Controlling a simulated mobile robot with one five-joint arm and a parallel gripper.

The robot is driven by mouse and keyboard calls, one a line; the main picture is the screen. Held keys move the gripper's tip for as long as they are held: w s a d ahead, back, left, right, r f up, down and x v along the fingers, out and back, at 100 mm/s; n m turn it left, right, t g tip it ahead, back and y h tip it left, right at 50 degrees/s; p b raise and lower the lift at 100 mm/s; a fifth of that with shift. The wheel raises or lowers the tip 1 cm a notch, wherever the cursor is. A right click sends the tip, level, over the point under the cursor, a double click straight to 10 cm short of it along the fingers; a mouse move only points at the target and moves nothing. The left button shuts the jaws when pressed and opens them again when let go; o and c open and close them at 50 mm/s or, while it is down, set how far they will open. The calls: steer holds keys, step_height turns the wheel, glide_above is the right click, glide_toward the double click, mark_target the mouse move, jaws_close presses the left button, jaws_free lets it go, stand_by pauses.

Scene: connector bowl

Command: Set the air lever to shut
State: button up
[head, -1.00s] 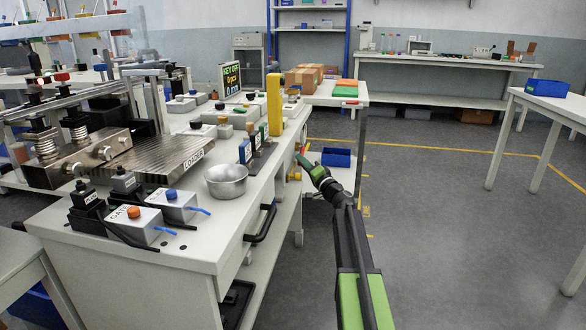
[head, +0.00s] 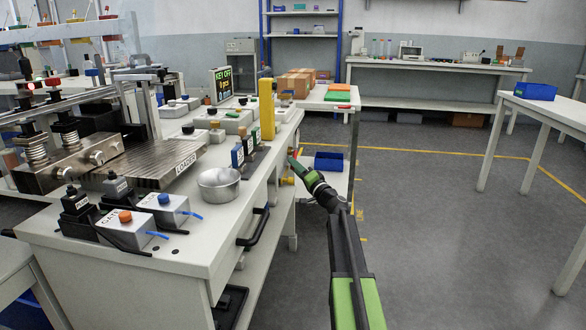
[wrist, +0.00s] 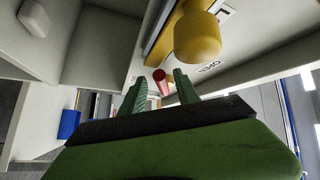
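A red round-ended handle (wrist: 162,82) shows between my gripper's fingertips in the wrist view, near the pale side of the workbench. It appears to be the air lever, but its pivot is hidden. A yellow rounded knob (wrist: 197,38) on a yellow shaft is close by, beside a partly legible label (wrist: 210,67). My gripper (wrist: 160,88) has its two green fingers apart, one on each side of the red handle. I cannot tell whether they touch it. In the head view my gripper (head: 294,163) is at the bench's right side, above a small yellow part (head: 287,181).
The workbench (head: 185,255) carries a metal bowl (head: 218,184), a loader (head: 150,160) and button boxes. A black handle (head: 255,228) sticks out of its side. A blue bin (head: 328,161) is behind my gripper.

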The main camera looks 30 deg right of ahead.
steer(key=b+v, duration=0.3)
steer(key=v, duration=1.3)
steer(key=shift+s+b, duration=0.4)
steer(key=shift+f, duration=0.1)
